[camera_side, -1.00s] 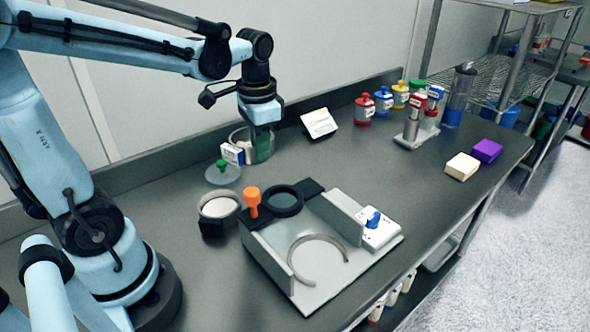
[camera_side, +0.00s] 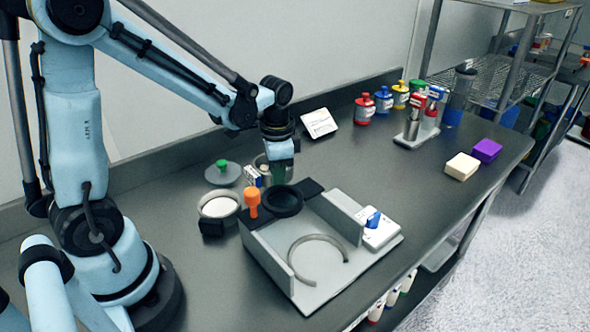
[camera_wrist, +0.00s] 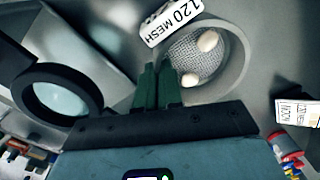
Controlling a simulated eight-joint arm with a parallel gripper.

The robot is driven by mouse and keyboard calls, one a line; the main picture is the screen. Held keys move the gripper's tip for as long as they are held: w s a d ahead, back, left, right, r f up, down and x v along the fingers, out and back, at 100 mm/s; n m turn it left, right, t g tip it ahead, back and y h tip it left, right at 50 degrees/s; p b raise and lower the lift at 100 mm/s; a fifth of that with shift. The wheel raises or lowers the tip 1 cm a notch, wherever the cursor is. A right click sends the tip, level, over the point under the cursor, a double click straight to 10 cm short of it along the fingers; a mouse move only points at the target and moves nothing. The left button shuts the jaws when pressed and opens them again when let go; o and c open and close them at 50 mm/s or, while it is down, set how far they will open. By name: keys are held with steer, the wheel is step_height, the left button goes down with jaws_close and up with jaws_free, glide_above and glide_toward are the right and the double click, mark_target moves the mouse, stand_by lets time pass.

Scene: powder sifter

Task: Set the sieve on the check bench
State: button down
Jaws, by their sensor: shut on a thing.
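The sieve (camera_side: 262,166) is a metal cup with a white label, partly hidden behind my gripper (camera_side: 279,180) in the side view. In the wrist view the sieve (camera_wrist: 240,60) shows mesh, two pale lumps inside and a tag reading "120 MESH". My gripper's green fingers (camera_wrist: 158,88) are shut on the sieve at its wall. A grey fixture (camera_side: 322,285), seemingly the check bench, has an open ring (camera_side: 345,250) on its plate and upright walls. A black-rimmed lens (camera_side: 283,201) is at its back left, close in front of the sieve; it also shows in the wrist view (camera_wrist: 58,98).
An orange knob (camera_side: 252,198) stands beside the lens. A white-filled round dish (camera_side: 219,207) and a green-knobbed lid (camera_side: 222,173) lie left. A white box with a blue knob (camera_side: 380,232) is on the fixture's right. A card (camera_side: 320,123) and several bottles (camera_side: 364,110) stand behind.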

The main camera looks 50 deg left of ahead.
steer(key=shift+f, duration=1.45)
steer(key=shift+f, duration=0.15)
steer(key=c, duration=1.3)
jaws_free()
step_height(320, 180, up, 12)
steer(key=s+d+n+t, duration=0.1)
steer(key=s+d+t, duration=0.1)
steer(key=s+d+r+n+t, duration=0.1)
steer(key=s+d+n+t, duration=0.1)
steer(key=shift+s+d+n+t, duration=0.3)
steer(key=shift+s+d+t, duration=0.05)
steer(key=shift+s+t, duration=0.05)
steer(key=shift+s+d+f+n+t+h, duration=0.25)
steer(key=shift+s+d+n+t+h, duration=0.15)
steer(key=shift+s+d+n+t, duration=0.5)
